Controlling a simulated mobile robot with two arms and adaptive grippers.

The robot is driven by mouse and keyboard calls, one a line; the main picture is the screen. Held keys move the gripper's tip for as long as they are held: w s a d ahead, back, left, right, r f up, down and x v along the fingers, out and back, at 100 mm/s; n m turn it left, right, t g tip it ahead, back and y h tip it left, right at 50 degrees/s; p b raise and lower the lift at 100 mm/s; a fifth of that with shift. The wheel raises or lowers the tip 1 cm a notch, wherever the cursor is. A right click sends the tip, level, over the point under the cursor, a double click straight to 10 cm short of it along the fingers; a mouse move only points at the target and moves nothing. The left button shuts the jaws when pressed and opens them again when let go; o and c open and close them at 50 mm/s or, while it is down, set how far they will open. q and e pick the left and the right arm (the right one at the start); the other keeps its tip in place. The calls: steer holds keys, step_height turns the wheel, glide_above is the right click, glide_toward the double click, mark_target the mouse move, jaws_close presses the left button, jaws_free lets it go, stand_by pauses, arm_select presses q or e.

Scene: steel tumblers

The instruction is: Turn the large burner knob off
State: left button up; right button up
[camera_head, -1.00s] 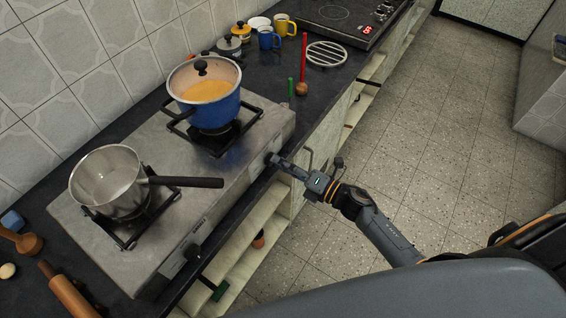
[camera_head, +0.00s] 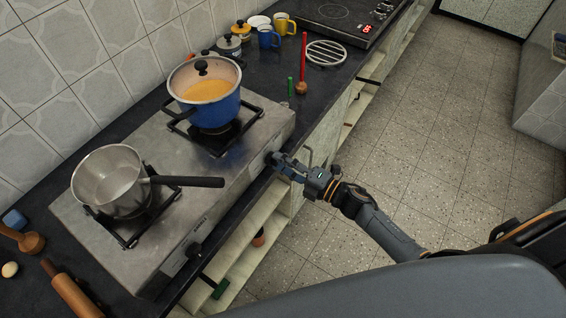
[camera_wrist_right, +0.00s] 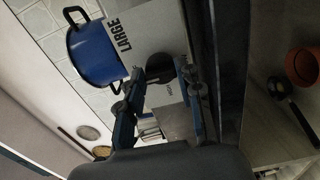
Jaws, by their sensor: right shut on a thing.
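The large burner knob (camera_wrist_right: 184,68) is dark and sits on the front face of the steel stove (camera_head: 70,215), beside the printed word LARGE in the right wrist view. My right gripper (camera_head: 273,160) reaches this front face below the blue pot. Its two fingers (camera_wrist_right: 176,76) are shut around the knob, one on each side, and hide part of it. The knob's exact angle is hard to read. A second black knob (camera_head: 194,251) is on the same front face, nearer the small steel pan. My left gripper is not in view.
The blue pot (camera_head: 222,112) with orange contents stands on the far burner. A steel pan (camera_head: 105,185) stands on the near burner, its black handle (camera_head: 195,182) pointing right. Open shelves (camera_head: 245,255) lie below the counter. The tiled floor (camera_head: 420,160) to the right is clear.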

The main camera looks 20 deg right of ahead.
steer(key=o, duration=1.1)
steer(key=shift+o, duration=0.2)
steer(key=shift+d, duration=0.1)
steer(key=v, duration=1.2)
steer(key=shift+f, duration=0.1)
